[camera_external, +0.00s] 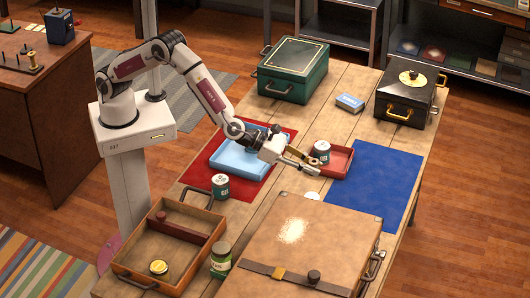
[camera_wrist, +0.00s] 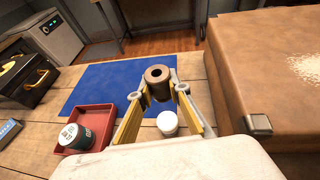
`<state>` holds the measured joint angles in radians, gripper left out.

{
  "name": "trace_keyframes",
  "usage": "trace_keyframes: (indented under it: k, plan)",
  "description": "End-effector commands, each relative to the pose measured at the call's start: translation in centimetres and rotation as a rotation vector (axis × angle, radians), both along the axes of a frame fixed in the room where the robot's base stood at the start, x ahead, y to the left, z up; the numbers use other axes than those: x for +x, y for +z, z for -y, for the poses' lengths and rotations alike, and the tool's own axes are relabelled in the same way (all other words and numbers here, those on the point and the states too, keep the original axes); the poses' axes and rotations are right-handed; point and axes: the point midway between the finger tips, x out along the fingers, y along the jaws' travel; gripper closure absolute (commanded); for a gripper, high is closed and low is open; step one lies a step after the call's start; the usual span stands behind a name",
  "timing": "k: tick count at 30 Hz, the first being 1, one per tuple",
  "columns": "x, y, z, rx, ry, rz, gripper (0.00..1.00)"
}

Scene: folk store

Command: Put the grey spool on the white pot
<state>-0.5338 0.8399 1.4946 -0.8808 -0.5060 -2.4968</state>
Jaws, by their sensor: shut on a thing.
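My gripper (camera_wrist: 160,88) is shut on the grey spool (camera_wrist: 158,76), which looks dark brownish-grey with a hole in its top. The spool is held between the tips of the yellow-lined fingers. The white pot (camera_wrist: 167,123) is small and round and shows between the fingers in the wrist view, nearer the wrist than the spool. In the external view my gripper (camera_external: 304,164) is above the table, and the white pot (camera_external: 312,197) shows partly beside the brown case. I cannot clearly make out the spool in the external view.
A red tray (camera_wrist: 84,148) holds a green-labelled jar (camera_wrist: 76,137). A large brown case (camera_external: 305,240) stands close to the white pot. A flat blue mat (camera_external: 375,180) is clear. A light-blue tray (camera_external: 238,152) lies under my arm. A black box (camera_external: 405,100) stands at the back.

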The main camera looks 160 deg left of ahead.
Motion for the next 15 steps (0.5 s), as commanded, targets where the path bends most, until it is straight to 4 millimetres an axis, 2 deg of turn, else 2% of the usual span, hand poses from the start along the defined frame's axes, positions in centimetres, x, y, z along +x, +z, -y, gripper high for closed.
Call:
trace_keyframes:
  k: [3, 15]
  plan:
    - [-0.87, -0.32, -0.5, 0.0, 0.017, 0.0, 0.93]
    - [-0.8, -0.32, -0.5, 0.0, 0.011, 0.0, 0.93]
